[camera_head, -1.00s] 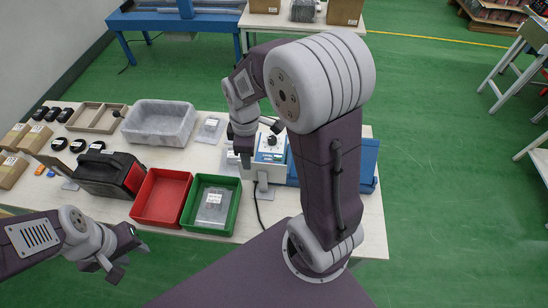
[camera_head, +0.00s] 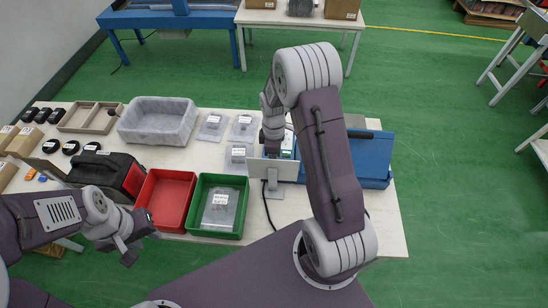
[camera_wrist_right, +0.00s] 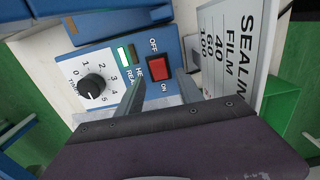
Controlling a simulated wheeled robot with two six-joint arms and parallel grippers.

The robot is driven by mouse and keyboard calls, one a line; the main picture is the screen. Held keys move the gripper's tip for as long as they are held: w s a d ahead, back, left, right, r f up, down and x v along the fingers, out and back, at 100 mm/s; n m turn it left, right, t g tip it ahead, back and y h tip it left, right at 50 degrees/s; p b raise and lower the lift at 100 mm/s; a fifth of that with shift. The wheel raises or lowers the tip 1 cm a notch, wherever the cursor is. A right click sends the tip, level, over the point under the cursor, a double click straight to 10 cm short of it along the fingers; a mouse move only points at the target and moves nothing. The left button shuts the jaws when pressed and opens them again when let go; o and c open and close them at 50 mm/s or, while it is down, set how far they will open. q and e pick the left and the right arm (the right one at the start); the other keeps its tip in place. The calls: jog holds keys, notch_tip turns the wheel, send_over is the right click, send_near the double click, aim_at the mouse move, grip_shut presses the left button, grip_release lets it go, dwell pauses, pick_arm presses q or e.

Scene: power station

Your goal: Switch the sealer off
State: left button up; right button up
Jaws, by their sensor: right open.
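The sealer shows in the right wrist view as a blue panel (camera_wrist_right: 109,66) with a red rocker switch (camera_wrist_right: 159,66) between the labels OFF and ON. I cannot tell which side is pressed. A black dial (camera_wrist_right: 92,86) and a lit green indicator (camera_wrist_right: 123,54) are beside it. My right gripper (camera_wrist_right: 158,82) is open and empty, its fingertips on either side of the switch; contact is unclear. My left gripper (camera_head: 132,246) is open and empty, left of the trays.
A sign plate (camera_head: 272,169) on a stand is close in front of the sealer. It also shows in the wrist view (camera_wrist_right: 236,50). Red (camera_head: 149,223) and green (camera_head: 215,234) trays stand at the front edge, beside a dark toolbox (camera_head: 122,172).

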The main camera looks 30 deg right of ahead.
jog(key=shift+s+f, duration=0.15)
jog(key=shift+f, duration=0.3)
